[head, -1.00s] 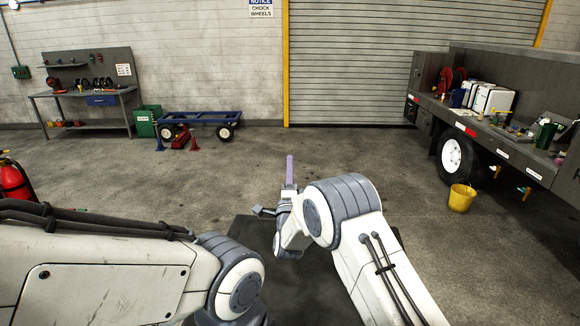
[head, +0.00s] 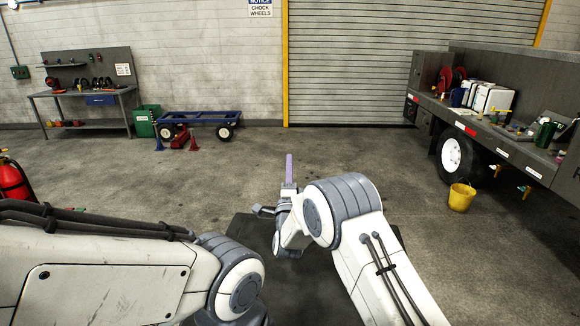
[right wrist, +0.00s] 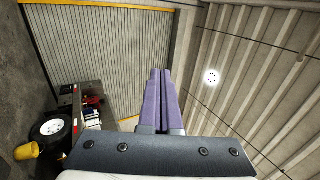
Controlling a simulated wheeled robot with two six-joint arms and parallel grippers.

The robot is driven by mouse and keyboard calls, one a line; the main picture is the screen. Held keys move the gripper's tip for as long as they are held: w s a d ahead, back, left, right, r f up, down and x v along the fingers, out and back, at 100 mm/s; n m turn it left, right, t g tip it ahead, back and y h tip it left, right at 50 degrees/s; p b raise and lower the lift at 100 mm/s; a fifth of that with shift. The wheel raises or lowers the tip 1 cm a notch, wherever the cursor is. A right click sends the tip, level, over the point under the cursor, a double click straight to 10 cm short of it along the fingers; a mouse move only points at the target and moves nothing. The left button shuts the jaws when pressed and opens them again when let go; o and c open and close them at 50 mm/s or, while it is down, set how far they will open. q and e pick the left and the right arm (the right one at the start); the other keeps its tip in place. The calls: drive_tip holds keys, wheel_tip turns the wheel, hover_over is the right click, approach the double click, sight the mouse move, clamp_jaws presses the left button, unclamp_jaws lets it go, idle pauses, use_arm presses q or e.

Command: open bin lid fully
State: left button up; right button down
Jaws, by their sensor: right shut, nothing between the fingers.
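A green bin (head: 147,121) with a white label stands on the floor beside the workbench at the left back. It is too small to tell how its lid stands. A smaller dark green container (head: 545,134) stands on the truck bed at the right; I cannot tell which one is the task's bin. My right gripper (head: 289,158), with purple fingers, points up and away in front of me, far from both. In the right wrist view its fingers (right wrist: 161,75) are together with nothing between them. My left arm shows at the lower left, but its gripper is out of view.
The truck bed (head: 480,128) holds white boxes and loose items. A yellow bucket (head: 461,197) stands below it. A red extinguisher (head: 14,181) is at the left edge. The middle floor is clear.

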wheel_tip(320, 180, down, 13)
drive_tip(key=b, duration=1)
drive_tip(key=shift+f, duration=0.15)
